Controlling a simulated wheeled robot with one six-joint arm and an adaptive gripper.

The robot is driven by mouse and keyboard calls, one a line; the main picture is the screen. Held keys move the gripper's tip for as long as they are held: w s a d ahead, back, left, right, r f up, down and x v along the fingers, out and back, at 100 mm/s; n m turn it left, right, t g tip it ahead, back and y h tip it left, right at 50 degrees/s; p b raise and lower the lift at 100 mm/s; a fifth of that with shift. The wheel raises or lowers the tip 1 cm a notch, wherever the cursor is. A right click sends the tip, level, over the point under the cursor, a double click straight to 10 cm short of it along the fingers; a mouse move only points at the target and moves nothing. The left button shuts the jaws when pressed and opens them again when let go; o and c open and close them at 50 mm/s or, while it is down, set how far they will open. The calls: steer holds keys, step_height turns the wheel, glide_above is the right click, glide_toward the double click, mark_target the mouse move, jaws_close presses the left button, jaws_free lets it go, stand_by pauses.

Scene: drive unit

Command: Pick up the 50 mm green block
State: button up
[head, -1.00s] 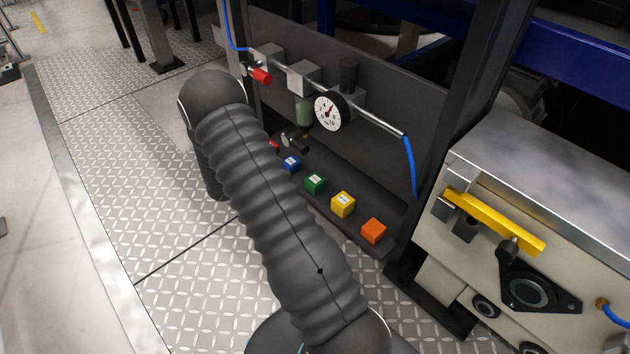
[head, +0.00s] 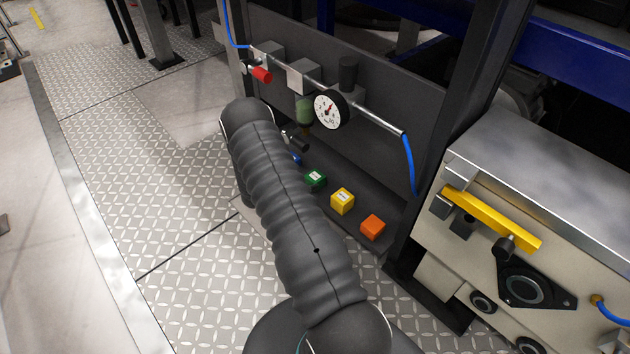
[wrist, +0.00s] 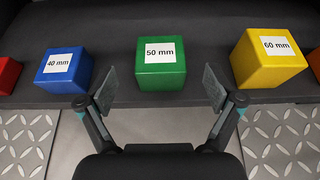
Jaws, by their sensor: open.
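The green block (wrist: 161,69) has a white "50 mm" label and sits on a dark shelf (wrist: 115,95) in the wrist view. It also shows in the head view (head: 315,181), just right of my arm. My gripper (wrist: 160,88) is open and empty. Its two fingers stand apart on the near side of the green block, one toward each side, with the block centred between them in the picture. In the head view my gripper is hidden behind my arm.
A blue "40 mm" block (wrist: 65,70) sits left of the green block and a yellow "60 mm" block (wrist: 269,60) right of it, with gaps between. An orange block (head: 373,228) is farther right. A pressure gauge (head: 331,109) and pipe hang above the shelf.

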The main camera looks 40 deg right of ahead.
mark_target(315, 176)
steer(key=shift+x, duration=2.7)
steer(key=shift+r, duration=0.15)
steer(key=c, duration=1.7)
steer(key=shift+r, duration=0.1)
